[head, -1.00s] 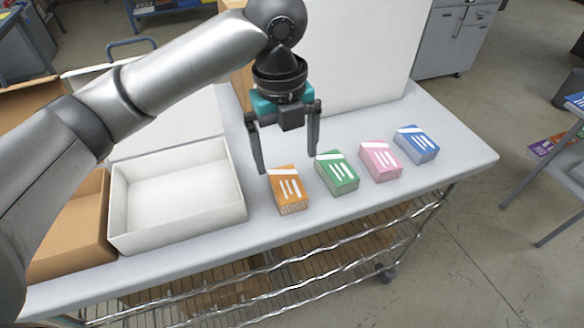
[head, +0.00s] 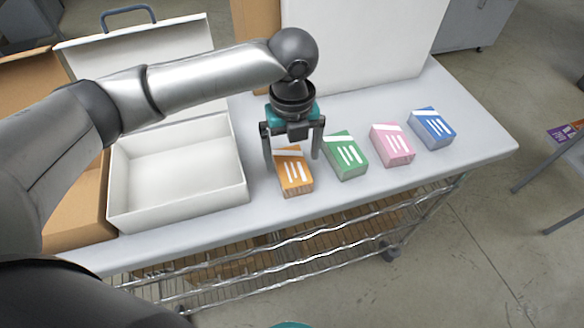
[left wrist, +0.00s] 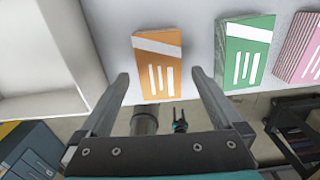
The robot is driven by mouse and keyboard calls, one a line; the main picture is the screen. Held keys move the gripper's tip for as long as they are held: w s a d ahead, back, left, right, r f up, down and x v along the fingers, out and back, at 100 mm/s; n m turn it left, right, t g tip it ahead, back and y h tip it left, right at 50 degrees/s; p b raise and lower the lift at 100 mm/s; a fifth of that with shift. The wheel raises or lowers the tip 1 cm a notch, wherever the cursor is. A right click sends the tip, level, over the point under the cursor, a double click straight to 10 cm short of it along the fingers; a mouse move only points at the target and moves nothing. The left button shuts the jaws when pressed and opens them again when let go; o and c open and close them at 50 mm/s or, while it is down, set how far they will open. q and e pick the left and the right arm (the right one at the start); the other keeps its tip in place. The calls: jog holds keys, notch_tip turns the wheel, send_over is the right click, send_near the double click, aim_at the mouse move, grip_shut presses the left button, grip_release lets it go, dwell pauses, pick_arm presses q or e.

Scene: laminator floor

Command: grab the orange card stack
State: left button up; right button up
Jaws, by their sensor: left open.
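The orange card stack (head: 295,176) lies on the table, leftmost in a row of card stacks. In the left wrist view the orange stack (left wrist: 159,64) shows ahead, between the lines of the two fingers. My left gripper (head: 293,164) is open and empty, with its fingers pointing down at the far side of the orange stack. In the left wrist view the fingertips (left wrist: 160,76) are spread wider than the stack. I cannot tell whether the fingers are level with it.
The green (head: 345,156), pink (head: 393,146) and blue (head: 433,129) card stacks stand to the right in a row. An open white box (head: 236,198) is on the left, beside a brown cardboard box (head: 80,222). A large white panel (head: 365,45) stands behind. The table's right end (head: 480,140) is clear.

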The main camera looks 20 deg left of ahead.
aim_at(292, 166)
pick_arm(q)
jog(key=shift+f, duration=2)
jog(key=shift+r, duration=0.1)
jog(key=c, duration=1.5)
